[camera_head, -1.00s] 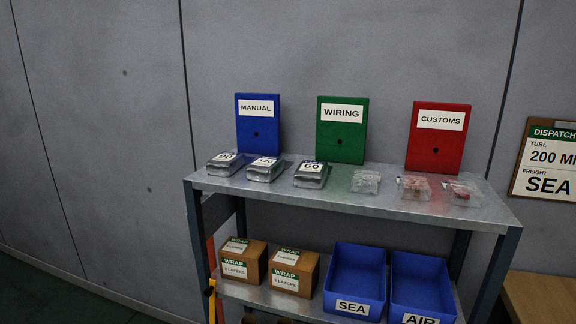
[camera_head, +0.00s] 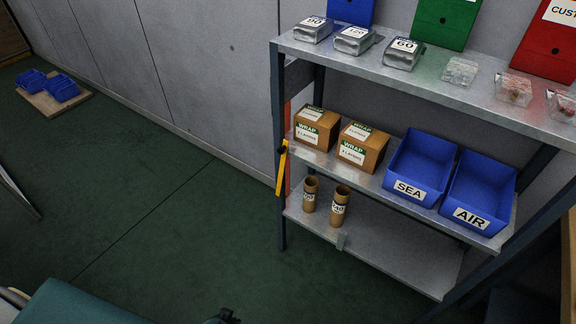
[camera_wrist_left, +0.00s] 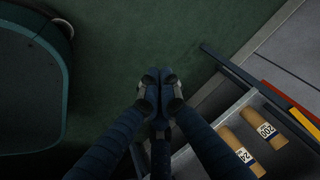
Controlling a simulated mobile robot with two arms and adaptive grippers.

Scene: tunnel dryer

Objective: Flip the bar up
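A yellow bar (camera_head: 281,168) is fixed by a dark pivot to the left front post of the metal shelf rack (camera_head: 279,215). It hangs steeply, slightly tilted, its lower end a little left of the post. A yellow strip (camera_wrist_left: 304,122) at the right of the left wrist view looks like the same bar. My left gripper (camera_wrist_left: 160,78) is in the left wrist view, its fingertips together with nothing seen between them. It is over the green floor, apart from the bar. A dark piece at the head view's bottom edge may be part of it. My right gripper is not in view.
Two brown tubes (camera_head: 340,207) stand on the bottom shelf. Wrap boxes (camera_head: 362,148) and blue SEA and AIR bins (camera_head: 420,168) are on the middle shelf. Blue bins on a board (camera_head: 87,96) lie far left. The green floor (camera_head: 165,215) left of the rack is clear.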

